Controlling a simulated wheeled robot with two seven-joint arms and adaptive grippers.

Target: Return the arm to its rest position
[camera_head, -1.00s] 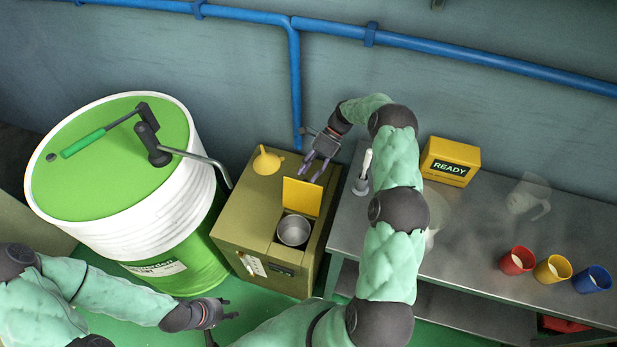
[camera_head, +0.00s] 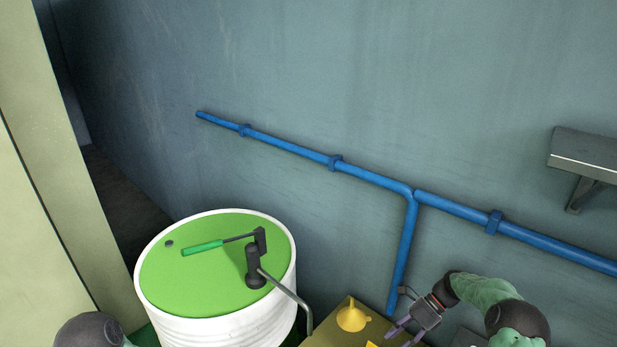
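A white drum (camera_head: 222,323) with a green lid (camera_head: 170,281) and a hand pump (camera_head: 256,264) stands left of the cabinet. Blue pipes (camera_head: 380,181) run along the wall. A grey wall shelf (camera_head: 585,148) is at right. A pale green panel (camera_head: 38,190) stands at left.

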